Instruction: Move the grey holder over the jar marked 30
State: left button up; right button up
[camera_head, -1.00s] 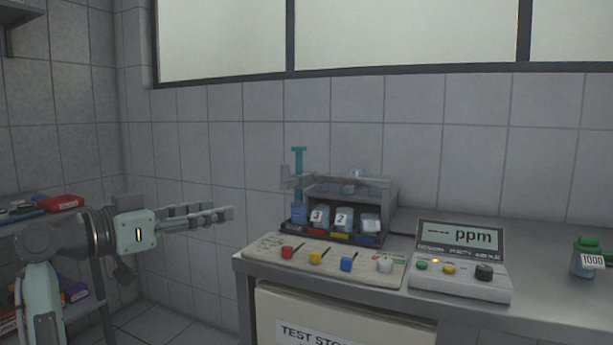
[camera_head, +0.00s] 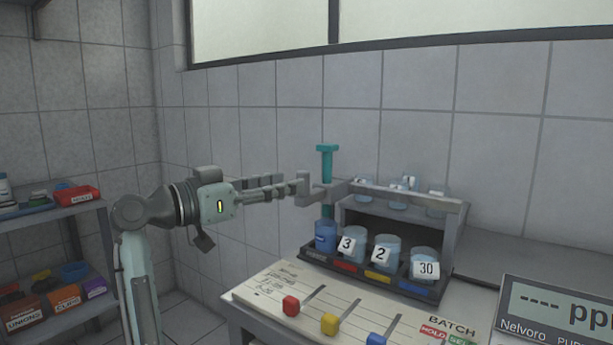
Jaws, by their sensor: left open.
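The grey holder (camera_head: 324,194) sits at the left end of the rack's top rail and carries an upright teal rod (camera_head: 327,165). It stands above the leftmost jar (camera_head: 326,237), which has dark blue contents. The jar marked 30 (camera_head: 426,266) is at the right end of the front row. My left gripper (camera_head: 284,187) is open, level with the holder and at its left, with its fingertips close to the holder's grey end block (camera_head: 303,186). I cannot tell whether they touch. My right gripper is not in view.
Jars marked 3 (camera_head: 354,246) and 2 (camera_head: 386,254) stand between the leftmost jar and the jar marked 30. Small cups (camera_head: 397,192) sit on the rack's top. A board with coloured sliders (camera_head: 330,323) lies in front, and a ppm meter (camera_head: 556,312) is at right.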

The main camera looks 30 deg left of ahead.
aim_at(303, 195)
pick_arm(q)
jog(key=x, duration=0.5)
jog(key=shift+w+d+p, duration=0.1)
jog(key=shift+w+p, duration=0.1)
jog(key=shift+p, duration=0.15)
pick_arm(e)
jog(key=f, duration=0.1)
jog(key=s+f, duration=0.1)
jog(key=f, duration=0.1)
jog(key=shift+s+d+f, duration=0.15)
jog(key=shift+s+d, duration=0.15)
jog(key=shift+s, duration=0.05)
pick_arm(q)
grip_shut()
